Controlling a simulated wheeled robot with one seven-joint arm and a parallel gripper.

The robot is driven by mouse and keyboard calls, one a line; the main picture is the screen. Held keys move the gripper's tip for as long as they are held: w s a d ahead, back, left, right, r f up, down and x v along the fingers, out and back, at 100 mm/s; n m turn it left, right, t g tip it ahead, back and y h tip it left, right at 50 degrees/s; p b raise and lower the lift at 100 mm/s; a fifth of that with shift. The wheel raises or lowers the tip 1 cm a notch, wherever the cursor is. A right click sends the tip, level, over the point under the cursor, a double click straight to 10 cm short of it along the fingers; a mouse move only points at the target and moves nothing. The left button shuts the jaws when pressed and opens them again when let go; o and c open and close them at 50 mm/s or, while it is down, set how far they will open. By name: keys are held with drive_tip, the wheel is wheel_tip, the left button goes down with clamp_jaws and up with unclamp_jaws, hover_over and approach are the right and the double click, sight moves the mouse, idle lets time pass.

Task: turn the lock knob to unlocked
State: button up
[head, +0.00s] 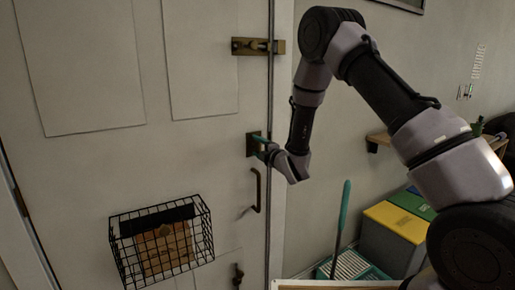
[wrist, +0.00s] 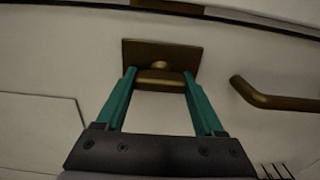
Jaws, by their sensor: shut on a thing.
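The lock knob (wrist: 160,78) is a brass-coloured piece on a dark rectangular plate (wrist: 188,56), fixed to the white door (head: 90,170). In the wrist view my gripper (wrist: 159,76) has its two teal fingers on either side of the knob, shut on it. The knob's wide bar lies about level across the wrist picture. In the head view the plate (head: 252,146) is at the door's right edge, and my gripper (head: 260,140) reaches it from the right, hiding the knob there.
A brass door handle (head: 256,190) is just below the lock, and a bolt (head: 257,46) is above. A black wire basket (head: 162,243) hangs on the door at lower left. Bins with yellow and green lids (head: 396,220) and a teal-handled tool (head: 341,225) stand at right.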

drive_tip(key=o, duration=1.4)
drive_tip(key=v, duration=1.1)
drive_tip(key=shift+w, duration=0.1)
